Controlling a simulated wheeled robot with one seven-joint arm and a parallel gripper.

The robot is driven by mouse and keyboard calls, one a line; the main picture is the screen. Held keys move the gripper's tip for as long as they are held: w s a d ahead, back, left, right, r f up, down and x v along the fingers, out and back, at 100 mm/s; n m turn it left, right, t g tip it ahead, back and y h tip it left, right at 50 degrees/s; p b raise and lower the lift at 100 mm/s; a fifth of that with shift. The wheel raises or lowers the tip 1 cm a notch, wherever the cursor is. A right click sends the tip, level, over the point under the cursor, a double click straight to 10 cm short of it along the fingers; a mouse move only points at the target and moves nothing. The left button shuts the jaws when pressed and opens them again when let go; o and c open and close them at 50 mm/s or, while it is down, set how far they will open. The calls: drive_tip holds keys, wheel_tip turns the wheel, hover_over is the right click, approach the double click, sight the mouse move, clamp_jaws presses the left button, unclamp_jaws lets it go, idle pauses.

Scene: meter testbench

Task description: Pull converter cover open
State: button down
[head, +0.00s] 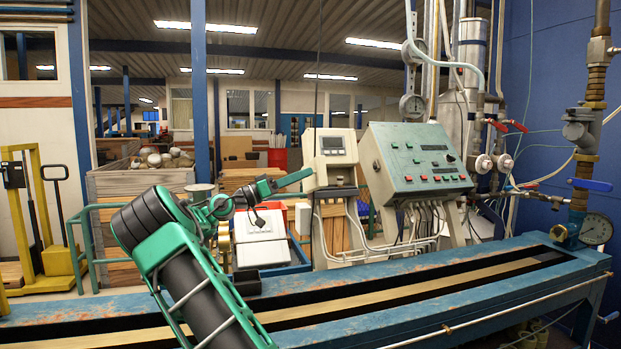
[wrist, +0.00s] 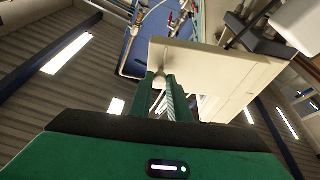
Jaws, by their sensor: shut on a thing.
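The converter (head: 331,155) is a beige box with a small display, standing behind the long blue bench. My gripper (head: 312,172) reaches from the left to the converter's left edge; its fingers are small in this view. In the wrist view, a pale beige flat panel, which looks like the converter cover (wrist: 215,78), fills the upper middle. My gripper (wrist: 160,79) is shut on a small pale piece at the panel's near left edge. The fingertips partly hide that piece. How far the cover stands open cannot be told.
A green-grey control console (head: 418,160) stands just right of the converter. The blue bench (head: 440,300) with its long slot runs across the front. Pipes with valves and a pressure gauge (head: 596,229) rise at the right. A white box (head: 262,245) sits below my wrist.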

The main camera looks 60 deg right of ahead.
drive_tip(key=shift+w+a+f, duration=0.2)
drive_tip(key=shift+w+f, duration=0.05)
drive_tip(key=shift+w, duration=0.15)
drive_tip(key=c, duration=1.7)
unclamp_jaws()
drive_tip(key=shift+r, duration=0.1)
drive_tip(key=v, duration=1.1)
drive_tip(key=shift+w+d, duration=0.1)
drive_tip(key=shift+d, duration=0.15)
